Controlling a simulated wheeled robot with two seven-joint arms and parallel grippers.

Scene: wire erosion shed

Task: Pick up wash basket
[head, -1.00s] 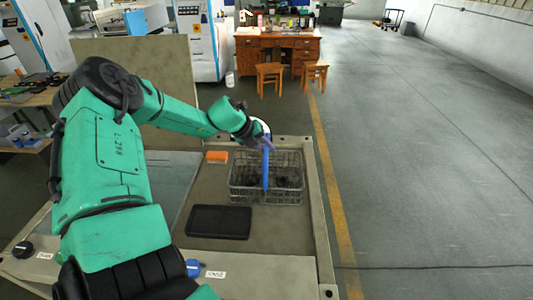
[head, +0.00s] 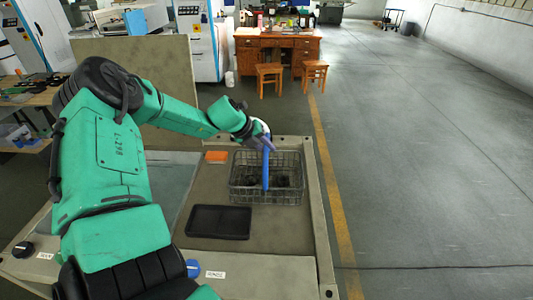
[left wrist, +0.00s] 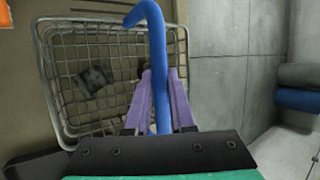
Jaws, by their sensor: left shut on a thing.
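The wash basket (head: 284,194) is a grey wire basket standing on the bench top, with dark small parts inside. Its blue handle (head: 266,172) rises across the middle. My left gripper (head: 267,146) is at the top of the handle. In the left wrist view the purple fingers (left wrist: 160,100) are shut on the blue handle (left wrist: 153,20), with the wire basket (left wrist: 62,100) beyond them. The basket appears to rest on the bench. My right gripper does not show.
A black tray (head: 219,222) lies in front of the basket, and an orange block (head: 216,157) lies to its left. The bench's raised right edge (head: 318,215) is close beside the basket. A tan panel (head: 135,90) stands behind my left arm.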

